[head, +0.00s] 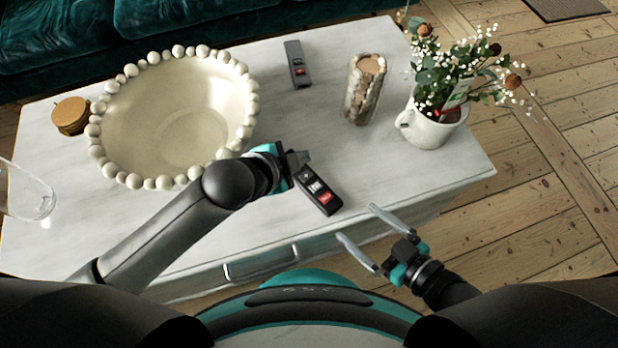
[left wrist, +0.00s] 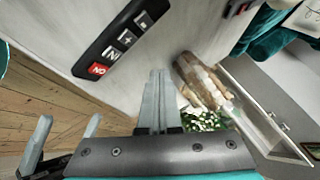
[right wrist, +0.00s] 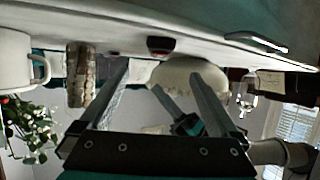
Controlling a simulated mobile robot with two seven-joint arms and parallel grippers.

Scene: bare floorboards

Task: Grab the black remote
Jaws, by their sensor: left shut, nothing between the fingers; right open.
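A black remote (head: 321,194) with white and red buttons lies on the white table near its front edge. It also shows in the left wrist view (left wrist: 118,46), and what seems to be its end shows in the right wrist view (right wrist: 160,46). A second dark remote (head: 297,64) with a red button lies at the back of the table. My left gripper (head: 303,158) is shut and empty, just beyond the near remote; its fingers (left wrist: 157,98) are together. My right gripper (head: 358,230) is open and empty, off the front edge, right of and nearer than that remote.
A large beaded bowl (head: 190,125) stands at left, beside brown coasters (head: 71,114) and a clear glass (head: 32,196). A jar (head: 364,85) and a white mug (head: 430,128) with flowers stand at right. The tabletop right of the near remote is clear.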

